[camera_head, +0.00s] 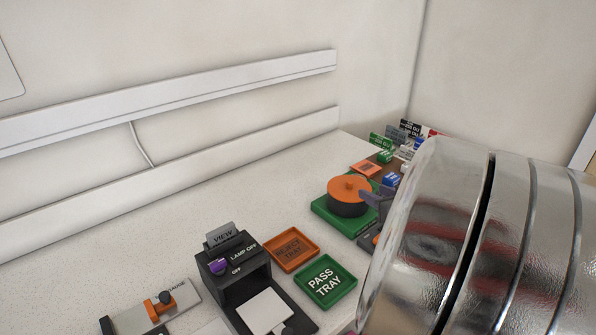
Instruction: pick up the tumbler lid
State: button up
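An orange round lid (349,187), which looks like the tumbler lid, sits on a dark round body (346,208) on a green square base (327,214). A small knob shows on its top. A dark grey piece (376,199), apparently the tip of my gripper, reaches in from the right at the lid's right edge. I cannot tell whether it touches the lid. The rest of my gripper is hidden behind the large shiny metal cylinder at the right, so its opening does not show.
An orange reject tray (291,249) and a green pass tray (326,281) lie in front. A black viewer box (233,272) stands left of them. An orange-and-grey gauge (158,306) lies at front left. Small coloured blocks and signs (409,129) crowd the back corner. The left counter is clear.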

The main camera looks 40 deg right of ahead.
dwell(0.3)
send_near(351, 183)
jog(key=w, duration=0.3)
jog(key=shift+w+d+f, duration=0.2)
jog(key=shift+d+f, duration=0.25)
jog(key=shift+f, duration=0.1)
jog(key=shift+x, duration=2.6)
jog(key=shift+s+f, duration=0.1)
jog(key=shift+f, duration=0.05)
grip_shut()
